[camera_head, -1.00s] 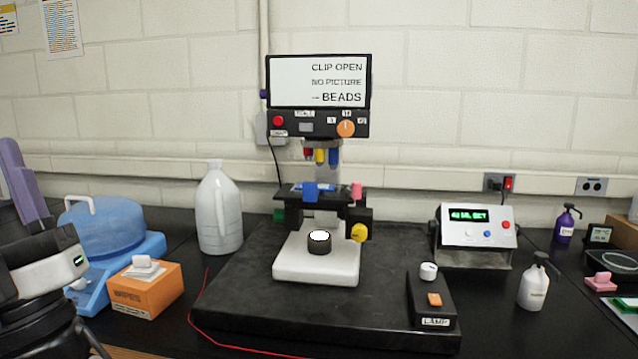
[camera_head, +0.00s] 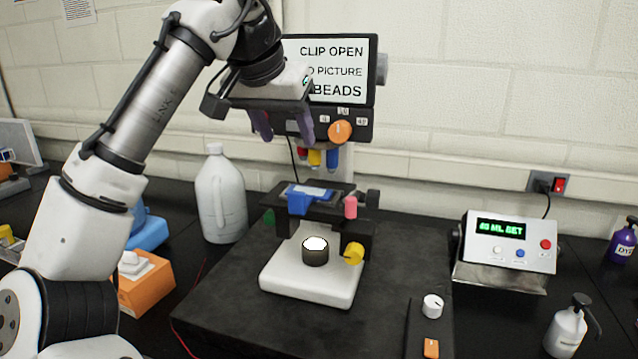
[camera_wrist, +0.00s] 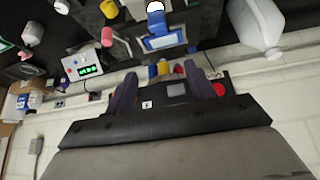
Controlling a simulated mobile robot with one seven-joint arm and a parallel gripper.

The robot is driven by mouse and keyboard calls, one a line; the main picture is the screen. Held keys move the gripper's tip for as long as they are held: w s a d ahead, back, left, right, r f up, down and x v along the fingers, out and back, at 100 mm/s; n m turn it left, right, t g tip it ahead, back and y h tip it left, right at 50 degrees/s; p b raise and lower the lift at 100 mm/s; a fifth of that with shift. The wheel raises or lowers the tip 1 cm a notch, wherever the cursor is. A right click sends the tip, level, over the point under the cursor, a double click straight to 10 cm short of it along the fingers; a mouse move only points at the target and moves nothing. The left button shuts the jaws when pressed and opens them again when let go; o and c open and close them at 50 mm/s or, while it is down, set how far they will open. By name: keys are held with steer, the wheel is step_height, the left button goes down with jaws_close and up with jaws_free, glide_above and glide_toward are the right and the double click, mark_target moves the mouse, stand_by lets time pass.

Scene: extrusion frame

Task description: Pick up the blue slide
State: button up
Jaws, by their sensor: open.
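The microscope stage (camera_head: 330,212) is black and bears a flat light-blue slide (camera_head: 312,190). A solid blue clip-like block (camera_head: 299,204) sits at the stage's front edge and hides part of the slide. In the wrist view, blue parts of the stage (camera_wrist: 165,42) show upside down near the top; I cannot cleanly tell slide from clip there. My gripper (camera_head: 284,128) has two purple fingers, apart and empty, pointing down above and slightly left of the stage, in front of the screen's lower left. The fingers also show in the wrist view (camera_wrist: 162,76).
The screen (camera_head: 335,70) reads "CLIP OPEN". Red, yellow and blue objectives (camera_head: 316,157) hang over the stage. A pink knob (camera_head: 351,207) and a yellow knob (camera_head: 353,254) are on its right. A white jug (camera_head: 221,195) stands left. The black base has free room in front.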

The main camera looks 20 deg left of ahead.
steer(key=s+g, duration=0.1)
steer(key=g, duration=0.1)
steer(key=p, duration=0.1)
glide_above(295, 199)
steer(key=s, duration=0.2)
steer(key=shift+n, duration=0.3)
steer(key=f, duration=0.8)
steer(key=shift+w+a, duration=0.2)
steer(key=shift+a, duration=0.2)
steer(key=shift+s+d+p+x, duration=0.15)
steer(key=shift+p+x, duration=0.45)
steer(key=shift+x, duration=0.75)
steer(key=shift+s+d+p+x, duration=0.1)
steer(key=shift+p+x, duration=0.45)
steer(key=shift+x, duration=0.8)
steer(key=c, duration=1.1)
